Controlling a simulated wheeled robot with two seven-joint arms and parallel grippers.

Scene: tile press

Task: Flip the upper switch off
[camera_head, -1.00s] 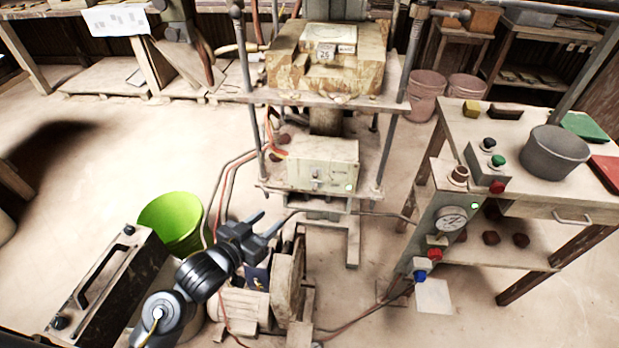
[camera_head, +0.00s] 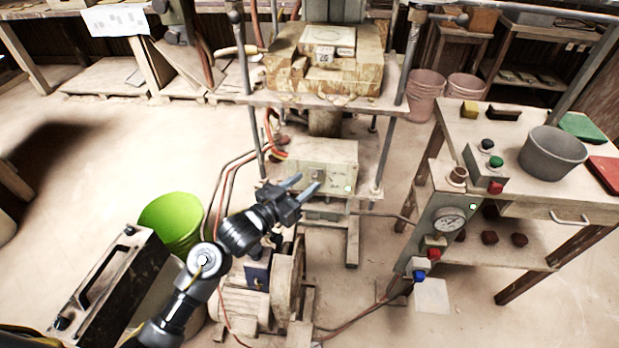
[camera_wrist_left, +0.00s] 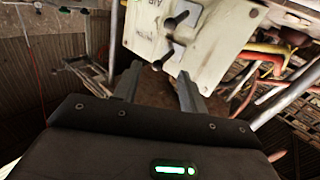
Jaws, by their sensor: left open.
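A pale control box (camera_head: 335,158) sits on the press frame's lower shelf, with a small green light lit on its front. In the left wrist view its pale panel (camera_wrist_left: 205,45) carries two black toggle switches: one higher in the picture (camera_wrist_left: 177,20) and one lower (camera_wrist_left: 164,57). I cannot tell which way each is set. My left gripper (camera_head: 309,184) is open and empty in front of the box's lower edge. In the wrist view its fingers (camera_wrist_left: 160,76) point toward the lower toggle; contact cannot be told. My right gripper is out of view.
Red and yellow cables (camera_wrist_left: 265,50) run beside the panel. A motor (camera_head: 245,302) stands below my left arm, with a green bucket (camera_head: 172,220) to the left. A workbench (camera_head: 455,125) with a gauge panel stands at the right. Press posts flank the box.

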